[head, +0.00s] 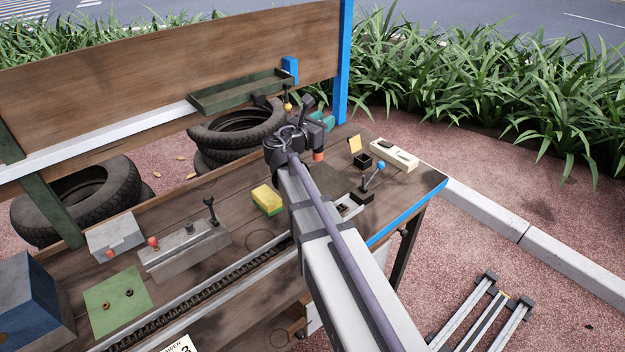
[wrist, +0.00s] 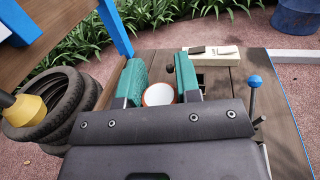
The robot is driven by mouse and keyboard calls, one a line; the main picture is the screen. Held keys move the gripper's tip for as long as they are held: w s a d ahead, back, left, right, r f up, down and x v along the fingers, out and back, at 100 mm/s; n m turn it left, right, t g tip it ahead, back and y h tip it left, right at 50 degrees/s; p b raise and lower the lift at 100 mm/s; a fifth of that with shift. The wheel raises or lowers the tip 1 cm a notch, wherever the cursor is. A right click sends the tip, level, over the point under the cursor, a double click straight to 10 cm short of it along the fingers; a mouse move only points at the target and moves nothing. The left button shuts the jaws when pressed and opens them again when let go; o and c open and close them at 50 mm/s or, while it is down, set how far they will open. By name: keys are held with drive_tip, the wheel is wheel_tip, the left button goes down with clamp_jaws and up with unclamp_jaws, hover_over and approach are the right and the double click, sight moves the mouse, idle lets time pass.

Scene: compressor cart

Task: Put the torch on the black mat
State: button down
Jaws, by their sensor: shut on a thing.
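My gripper (head: 321,124) is over the far right part of the wooden cart top. In the wrist view its two green finger pads (wrist: 160,86) are shut on a round thing with a pale face and an orange rim, which I take as the torch (wrist: 158,95). An orange-red part of the torch (head: 318,156) shows just below my gripper in the head view. I cannot tell whether it touches the top.
A blue-knobbed lever (head: 381,166), a small black box (head: 362,161) and a cream block (head: 394,155) stand to the right. A yellow-green sponge (head: 267,200) lies left of my arm.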

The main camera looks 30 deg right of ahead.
wheel_tip(320, 180, down, 10)
drive_tip(key=b, duration=0.8)
drive_tip(key=shift+r, duration=0.15)
drive_tip(key=c, duration=0.8)
unclamp_jaws()
drive_tip(key=v, duration=1.2)
drive_tip(key=shift+r, duration=0.25)
drive_tip(key=shift+s, duration=0.1)
